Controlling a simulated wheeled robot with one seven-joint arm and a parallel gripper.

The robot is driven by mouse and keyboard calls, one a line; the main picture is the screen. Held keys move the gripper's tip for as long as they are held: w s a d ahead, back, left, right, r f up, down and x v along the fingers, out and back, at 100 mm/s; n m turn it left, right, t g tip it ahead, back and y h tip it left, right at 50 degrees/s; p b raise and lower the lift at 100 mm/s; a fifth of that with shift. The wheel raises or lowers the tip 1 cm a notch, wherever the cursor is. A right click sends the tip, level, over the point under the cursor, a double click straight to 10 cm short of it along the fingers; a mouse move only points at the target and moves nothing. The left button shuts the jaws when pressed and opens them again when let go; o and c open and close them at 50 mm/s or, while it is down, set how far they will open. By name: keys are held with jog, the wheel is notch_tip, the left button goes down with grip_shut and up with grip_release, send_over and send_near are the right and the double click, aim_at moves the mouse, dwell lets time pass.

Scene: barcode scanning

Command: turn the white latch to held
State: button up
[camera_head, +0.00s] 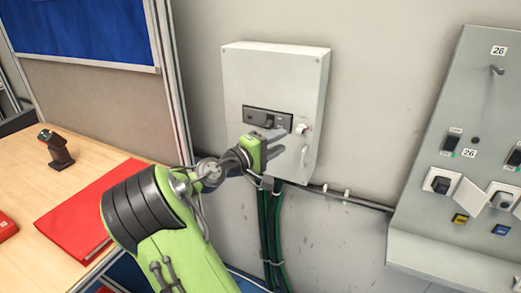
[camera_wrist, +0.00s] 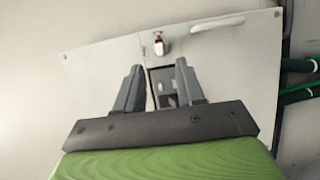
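A grey wall box (camera_head: 245,70) carries a dark recessed panel (camera_head: 262,118), a small white knob (camera_head: 303,128) with a red mark, and a slim white handle (camera_head: 304,156) below the knob. I cannot tell for sure which of these two is the white latch. My gripper (camera_head: 279,140) is in front of the box, at the panel's lower right, left of the handle. In the wrist view my gripper (camera_wrist: 158,65) is open and empty, its fingers framing the dark panel; the knob (camera_wrist: 158,46) lies just beyond the fingertips and the handle (camera_wrist: 218,22) is farther up right.
Green cables (camera_head: 273,235) run down below the box, and a pipe (camera_head: 350,198) runs along the wall. A grey switch panel (camera_head: 450,90) stands at the right. A wooden desk (camera_head: 95,155) with a red folder (camera_head: 85,210) and a scanner (camera_head: 56,150) is at the left.

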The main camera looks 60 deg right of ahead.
jog(key=v, duration=0.7)
jog(key=shift+a, duration=0.25)
jog(key=shift+f, duration=0.1)
